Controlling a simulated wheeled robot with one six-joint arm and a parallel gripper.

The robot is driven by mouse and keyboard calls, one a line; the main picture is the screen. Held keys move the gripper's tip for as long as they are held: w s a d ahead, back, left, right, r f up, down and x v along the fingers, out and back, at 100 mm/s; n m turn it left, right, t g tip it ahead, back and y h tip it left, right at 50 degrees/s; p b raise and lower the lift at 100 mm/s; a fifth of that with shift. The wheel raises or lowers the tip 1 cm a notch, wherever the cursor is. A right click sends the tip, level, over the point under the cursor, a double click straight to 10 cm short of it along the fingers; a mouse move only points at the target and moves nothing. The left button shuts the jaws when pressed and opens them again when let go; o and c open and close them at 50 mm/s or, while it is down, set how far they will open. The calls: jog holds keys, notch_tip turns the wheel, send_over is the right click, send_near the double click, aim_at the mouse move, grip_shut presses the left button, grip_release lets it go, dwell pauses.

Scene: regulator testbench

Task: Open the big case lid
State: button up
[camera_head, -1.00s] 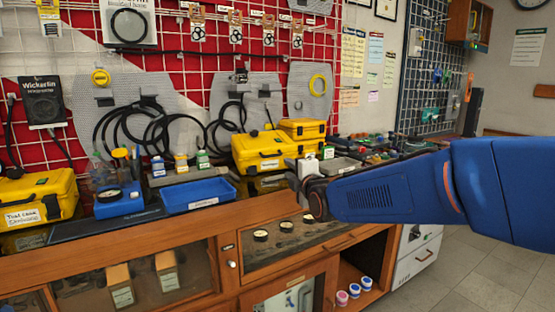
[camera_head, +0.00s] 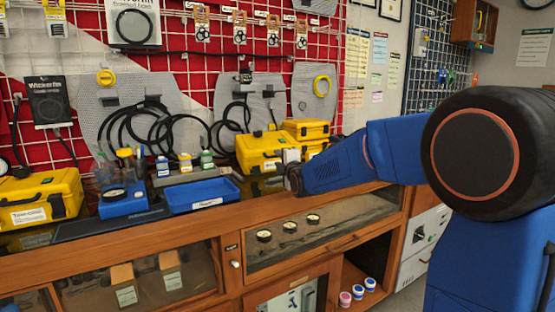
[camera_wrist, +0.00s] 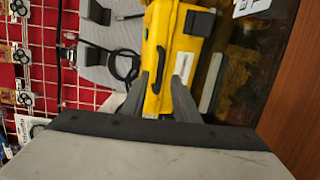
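The big yellow case (camera_head: 258,150) stands shut at the back of the bench, against the pegboard. My gripper (camera_head: 290,172) is in front of its right end in the head view, and my wrist hides part of that end. In the wrist view, the yellow case (camera_wrist: 176,38) is seen sideways with its dark handle (camera_wrist: 158,72) and a black latch. My gripper's two fingers (camera_wrist: 162,90) are apart, with yellow case surface visible between and beyond them. I cannot tell whether they touch the case.
A smaller yellow case (camera_head: 306,128) sits behind to the right. A blue tray (camera_head: 203,196), small bottles (camera_head: 185,162) and a blue gauge box (camera_head: 123,203) stand to the left. Another yellow case (camera_head: 40,198) is at far left. The wooden front edge (camera_head: 130,250) runs below.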

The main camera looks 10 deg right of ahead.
jog(key=shift+w+a, duration=0.1)
jog(key=shift+w, duration=0.95)
jog(key=shift+c, duration=0.7)
grip_shut()
